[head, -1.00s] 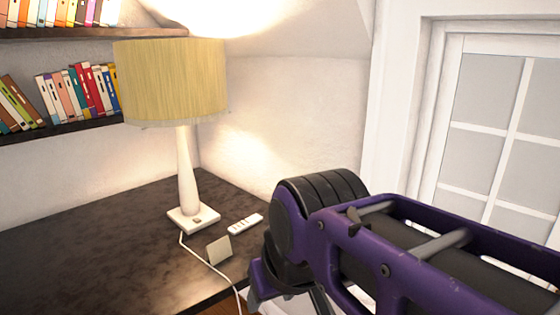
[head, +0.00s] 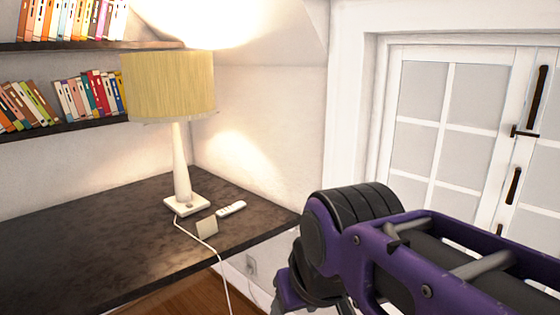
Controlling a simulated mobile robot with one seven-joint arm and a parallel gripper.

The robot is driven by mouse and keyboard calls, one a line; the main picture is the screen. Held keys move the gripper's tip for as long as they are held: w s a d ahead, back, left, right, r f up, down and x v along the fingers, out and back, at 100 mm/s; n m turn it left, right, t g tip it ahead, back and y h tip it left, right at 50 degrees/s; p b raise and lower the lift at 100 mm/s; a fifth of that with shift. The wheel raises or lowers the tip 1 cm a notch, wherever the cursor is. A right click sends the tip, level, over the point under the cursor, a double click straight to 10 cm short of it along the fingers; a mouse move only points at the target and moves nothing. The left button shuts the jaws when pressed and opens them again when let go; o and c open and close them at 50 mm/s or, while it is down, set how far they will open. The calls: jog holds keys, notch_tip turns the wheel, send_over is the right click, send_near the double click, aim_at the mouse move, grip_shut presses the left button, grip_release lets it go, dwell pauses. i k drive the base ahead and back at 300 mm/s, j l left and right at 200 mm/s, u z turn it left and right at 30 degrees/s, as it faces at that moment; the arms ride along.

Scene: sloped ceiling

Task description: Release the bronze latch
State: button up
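A white paned window (head: 446,125) stands at the right in the head view. On its frame are dark, bronze-brown pieces of hardware: a long upright bar (head: 538,95) with a small lever (head: 522,132) at its foot, a shorter handle (head: 513,185) below it, and a small piece (head: 499,231) lower still. I cannot tell which of these is the latch. My purple and black arm crosses the lower right, in front of and below the window. My gripper (head: 290,292) shows only in part below the black wrist, well apart from the hardware. Its fingers are not clear.
A dark desk (head: 90,240) fills the lower left. A lamp (head: 170,90), a remote (head: 231,209) and a small card (head: 207,227) stand or lie on it. A white cord (head: 222,268) hangs over its edge. Bookshelves (head: 60,133) are above. A wall socket (head: 251,264) is below the desk.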

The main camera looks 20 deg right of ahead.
aim_at(510, 196)
jog(key=z, duration=2.5)
jog(key=k+j, duration=0.1)
jog(key=j, duration=0.95)
jog(key=l, duration=1.2)
jog(key=k+l+u, duration=0.15)
jog(key=l, duration=0.15)
